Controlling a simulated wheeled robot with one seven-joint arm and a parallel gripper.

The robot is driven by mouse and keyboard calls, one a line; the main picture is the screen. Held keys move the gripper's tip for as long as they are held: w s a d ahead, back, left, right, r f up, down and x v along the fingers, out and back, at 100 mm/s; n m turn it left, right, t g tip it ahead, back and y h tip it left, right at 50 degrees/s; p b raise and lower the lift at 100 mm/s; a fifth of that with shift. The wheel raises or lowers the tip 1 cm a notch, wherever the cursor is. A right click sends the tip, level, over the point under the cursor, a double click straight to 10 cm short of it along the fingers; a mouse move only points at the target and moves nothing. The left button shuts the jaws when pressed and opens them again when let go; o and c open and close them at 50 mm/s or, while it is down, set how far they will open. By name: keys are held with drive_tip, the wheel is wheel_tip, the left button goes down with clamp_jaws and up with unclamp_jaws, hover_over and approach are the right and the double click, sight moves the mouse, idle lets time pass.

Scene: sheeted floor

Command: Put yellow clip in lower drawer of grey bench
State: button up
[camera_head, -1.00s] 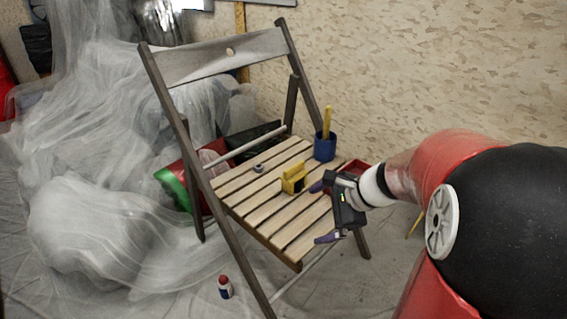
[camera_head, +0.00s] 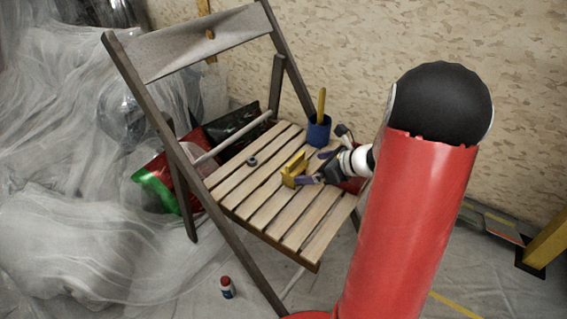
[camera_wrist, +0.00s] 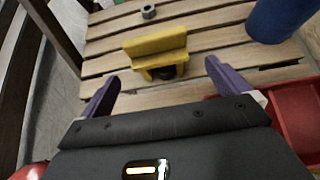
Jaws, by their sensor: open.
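The yellow clip (camera_head: 293,168) stands on the slatted seat of a wooden folding chair. It also shows in the wrist view (camera_wrist: 157,50), straight ahead of my fingers. My gripper (camera_head: 314,168) is low over the seat, just right of the clip. In the wrist view its two purple fingers (camera_wrist: 160,78) are spread apart with nothing held. The clip lies just beyond the fingertips, across the gap between them. I cannot make out a grey bench or its lower drawer in these views.
A blue cup (camera_head: 318,131) with a yellow stick stands at the seat's back right, near my gripper. A small grey ring (camera_head: 252,161) lies on the seat. A red tray (camera_wrist: 297,112) is right of my gripper. A small bottle (camera_head: 227,288) stands on the sheeted floor.

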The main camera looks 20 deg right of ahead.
sight(298, 167)
drive_tip(key=x, duration=0.7)
drive_tip(key=shift+w+a+r, duration=0.1)
drive_tip(key=shift+w+a, duration=0.15)
drive_tip(key=shift+a, duration=0.05)
drive_tip(key=c, duration=1.1)
drive_tip(key=shift+r, duration=0.1)
drive_tip(key=shift+c, duration=0.2)
